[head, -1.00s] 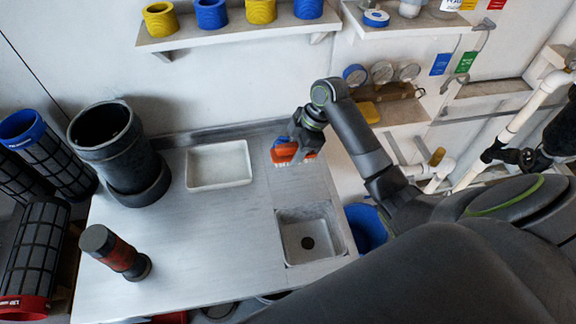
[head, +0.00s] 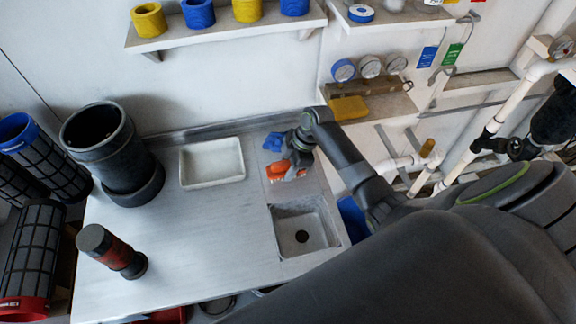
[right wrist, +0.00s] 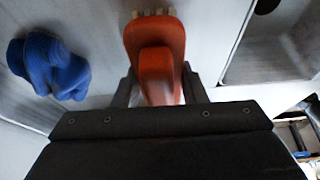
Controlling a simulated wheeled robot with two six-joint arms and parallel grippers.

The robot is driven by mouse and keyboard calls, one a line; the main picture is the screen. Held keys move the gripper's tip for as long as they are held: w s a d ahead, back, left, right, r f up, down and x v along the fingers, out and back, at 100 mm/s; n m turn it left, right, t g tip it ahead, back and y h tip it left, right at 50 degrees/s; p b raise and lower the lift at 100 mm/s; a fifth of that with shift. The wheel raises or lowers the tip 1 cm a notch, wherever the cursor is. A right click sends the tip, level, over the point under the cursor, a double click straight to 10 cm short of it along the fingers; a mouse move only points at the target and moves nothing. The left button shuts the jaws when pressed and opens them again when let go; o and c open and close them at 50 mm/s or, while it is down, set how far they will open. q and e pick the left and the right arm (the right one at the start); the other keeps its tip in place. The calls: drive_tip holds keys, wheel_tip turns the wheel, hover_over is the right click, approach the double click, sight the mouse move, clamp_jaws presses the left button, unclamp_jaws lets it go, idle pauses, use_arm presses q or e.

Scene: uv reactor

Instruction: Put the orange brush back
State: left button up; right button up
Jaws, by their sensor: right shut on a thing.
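The orange brush (head: 280,171) is near the back right of the metal bench, just above the sink in the head view. My right gripper (head: 294,164) is shut on it. In the right wrist view the brush (right wrist: 155,50) sits between the two fingers of my gripper (right wrist: 160,92), its pale bristles partly showing at the far end. I cannot tell whether the bristles touch the bench. My left gripper is not in view.
A blue crumpled item (head: 272,141) lies behind the brush. A white tray (head: 240,178) is to the left, and the sink (head: 318,246) is in front. A black cylinder (head: 70,138) and a red-black canister (head: 112,252) stand further left. The bench middle is clear.

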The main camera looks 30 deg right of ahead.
drive_tip(key=o, duration=0.9)
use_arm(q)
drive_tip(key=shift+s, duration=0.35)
use_arm(e)
drive_tip(key=shift+r, duration=0.2)
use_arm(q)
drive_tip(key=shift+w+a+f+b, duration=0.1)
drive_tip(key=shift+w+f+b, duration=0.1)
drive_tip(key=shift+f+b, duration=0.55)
use_arm(e)
drive_tip(key=v, duration=1.1)
drive_tip(key=shift+s+d+r, duration=0.1)
drive_tip(key=shift+d+r, duration=0.15)
drive_tip(key=shift+r, duration=0.1)
drive_tip(key=shift+s+f, duration=0.1)
